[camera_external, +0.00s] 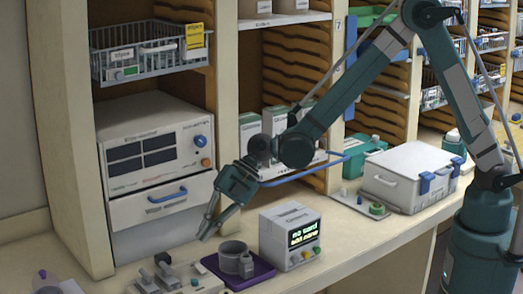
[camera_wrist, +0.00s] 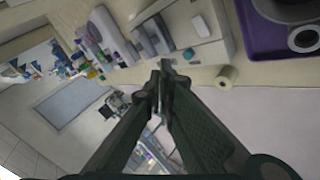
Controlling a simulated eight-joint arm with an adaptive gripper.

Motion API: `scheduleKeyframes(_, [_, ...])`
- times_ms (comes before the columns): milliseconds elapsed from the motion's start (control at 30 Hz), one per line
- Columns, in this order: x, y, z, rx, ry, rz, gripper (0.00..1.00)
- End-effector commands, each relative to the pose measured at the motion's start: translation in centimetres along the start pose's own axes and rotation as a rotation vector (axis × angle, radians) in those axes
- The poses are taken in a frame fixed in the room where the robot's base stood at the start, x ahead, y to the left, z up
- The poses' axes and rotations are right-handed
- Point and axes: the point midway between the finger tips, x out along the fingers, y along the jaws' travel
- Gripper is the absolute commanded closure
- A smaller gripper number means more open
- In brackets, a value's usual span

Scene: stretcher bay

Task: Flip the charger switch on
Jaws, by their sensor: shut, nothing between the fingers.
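A low pale unit (camera_external: 203,276) sits at the counter's front edge, cut off by the bottom of the external view. It looks like the charger, with dark upright pieces in it. In the wrist view the unit (camera_wrist: 215,50) is at the top, with grey blocks and a small white raised part (camera_wrist: 201,26) that may be the switch; its position cannot be told. My gripper (camera_external: 207,229) points down above the counter, behind the unit.
A purple tray (camera_external: 262,281) holds a grey pot (camera_external: 231,257) and a cup right of the unit. A white display box (camera_external: 290,237) stands beside it. A large white device (camera_external: 155,145) is in the shelf behind. A small tan roll (camera_wrist: 227,77) lies near the counter edge.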

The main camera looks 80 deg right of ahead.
Motion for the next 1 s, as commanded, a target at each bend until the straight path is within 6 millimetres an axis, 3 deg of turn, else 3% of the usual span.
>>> scheduleKeyframes(667, [0.6, -0.2, 0.2, -0.011, 0.003, 0.000, 1.00])
scheduleKeyframes(1000, [2.3, -1.3, 1.4, -0.010, 0.003, 0.001, 1.00])
